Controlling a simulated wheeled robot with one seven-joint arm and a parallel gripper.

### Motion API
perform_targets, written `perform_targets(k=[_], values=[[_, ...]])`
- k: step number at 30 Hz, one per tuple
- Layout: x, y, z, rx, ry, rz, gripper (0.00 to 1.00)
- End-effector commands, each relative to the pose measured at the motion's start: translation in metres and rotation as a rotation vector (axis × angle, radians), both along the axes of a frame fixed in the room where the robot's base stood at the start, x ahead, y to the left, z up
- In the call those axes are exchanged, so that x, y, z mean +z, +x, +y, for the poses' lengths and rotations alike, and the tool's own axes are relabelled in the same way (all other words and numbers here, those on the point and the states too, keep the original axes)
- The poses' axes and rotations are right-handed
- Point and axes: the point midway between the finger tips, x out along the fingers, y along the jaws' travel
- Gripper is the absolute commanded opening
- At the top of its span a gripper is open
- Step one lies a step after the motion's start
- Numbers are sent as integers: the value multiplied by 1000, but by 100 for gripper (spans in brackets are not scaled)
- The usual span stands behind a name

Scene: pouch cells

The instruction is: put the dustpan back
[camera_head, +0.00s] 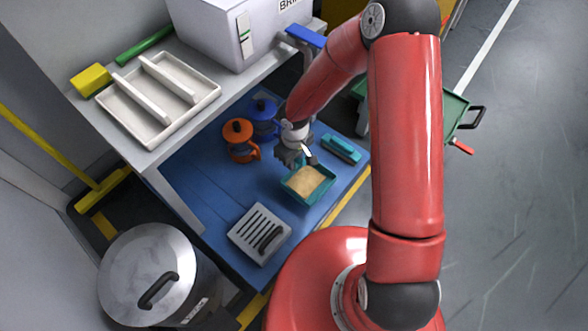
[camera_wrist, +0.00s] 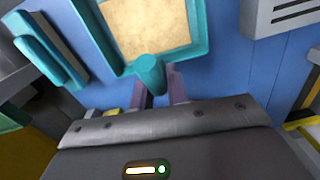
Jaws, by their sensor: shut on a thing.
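The teal dustpan (camera_head: 328,181) is over the blue surface, with a tan, grainy layer filling its pan. Its teal rim (camera_wrist: 204,28) and short rounded handle (camera_wrist: 150,72) show in the wrist view. My gripper (camera_head: 306,157) reaches in from above at the pan's far side. In the wrist view its two fingers (camera_wrist: 161,86) stand on either side of the handle and are shut on it. I cannot tell whether the dustpan touches the surface.
A teal block-like item (camera_head: 341,149) lies right of my gripper. Orange (camera_head: 238,140) and blue (camera_head: 262,110) lidded pots stand behind left. A slotted white item (camera_head: 250,226) lies in front. A shelf holds a divided white tray (camera_head: 153,128). A lidded metal pot (camera_head: 140,265) stands lower left.

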Motion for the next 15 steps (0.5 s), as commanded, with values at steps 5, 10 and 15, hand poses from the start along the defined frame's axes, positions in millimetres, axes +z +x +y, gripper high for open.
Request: perform_targets(k=[5, 10, 15], values=[[-15, 0, 0, 2, -1, 1, 0], [-42, -1, 0, 1, -1, 3, 0], [-44, 0, 0, 1, -1, -1, 0]])
